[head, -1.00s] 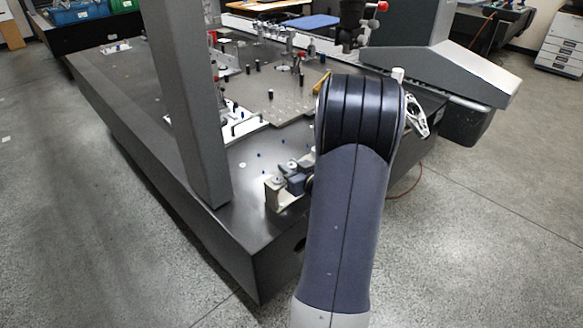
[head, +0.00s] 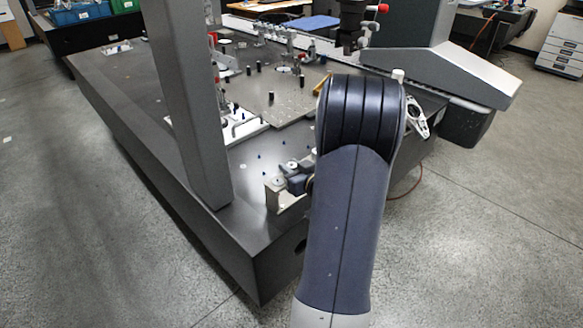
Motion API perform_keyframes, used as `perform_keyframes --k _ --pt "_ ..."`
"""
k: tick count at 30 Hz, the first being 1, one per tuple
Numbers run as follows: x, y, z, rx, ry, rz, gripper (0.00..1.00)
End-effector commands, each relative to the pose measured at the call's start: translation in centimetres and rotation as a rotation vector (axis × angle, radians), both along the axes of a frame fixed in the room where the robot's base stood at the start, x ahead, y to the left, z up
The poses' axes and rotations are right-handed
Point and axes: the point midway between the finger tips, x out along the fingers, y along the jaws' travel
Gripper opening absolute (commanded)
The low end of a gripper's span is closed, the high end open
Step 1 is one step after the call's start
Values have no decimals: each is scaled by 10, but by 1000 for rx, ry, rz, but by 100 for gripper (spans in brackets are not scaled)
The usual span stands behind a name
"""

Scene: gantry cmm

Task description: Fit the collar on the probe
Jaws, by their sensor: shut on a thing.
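A dark vertical head (head: 351,25) with red-tipped knobs hangs from the gantry at the top, right of centre, above the table. It may carry the probe, but I cannot make out the probe tip. I cannot pick out the collar in this view. My own arm (head: 347,220) rises from the bottom, right of centre, and covers part of the table's right side.
The dark measuring table (head: 130,105) fills the middle. A grey gantry upright (head: 186,100) stands left of my arm. Pegs and plates crowd the tabletop. Floor at left (head: 70,240) and right (head: 480,240) is clear.

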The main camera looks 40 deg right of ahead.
Motion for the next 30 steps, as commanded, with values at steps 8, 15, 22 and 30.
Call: perform_keyframes --k 8,15,22,30 --pt "0 0 17 -1 -1 0 6" --pt "0 0 29 -1 -1 0 6" --pt "0 0 41 -1 -1 0 6" --pt "0 0 54 -1 -1 0 6"
